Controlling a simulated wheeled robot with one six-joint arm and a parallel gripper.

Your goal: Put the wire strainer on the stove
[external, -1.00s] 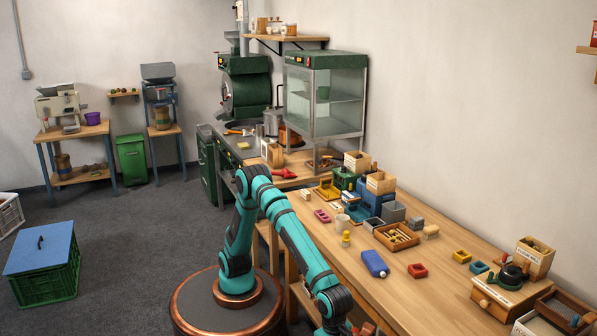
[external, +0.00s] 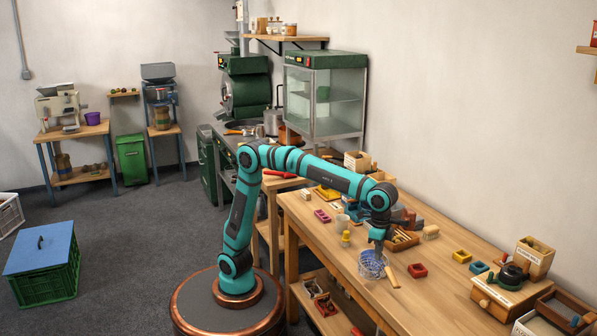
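The wire strainer (external: 371,266) is a round mesh bowl with a light wooden handle (external: 392,278). It hangs at my gripper (external: 379,252), which points down over the front half of the wooden workbench. The fingers appear shut on the strainer near where handle and bowl meet; the exact contact is too small to see. The stove (external: 223,152) is at the back, left of the bench, with a dark pan (external: 241,127) on top. My arm's elbow partly covers it.
A lower shelf under the bench holds small items. The floor to the left is mostly clear.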

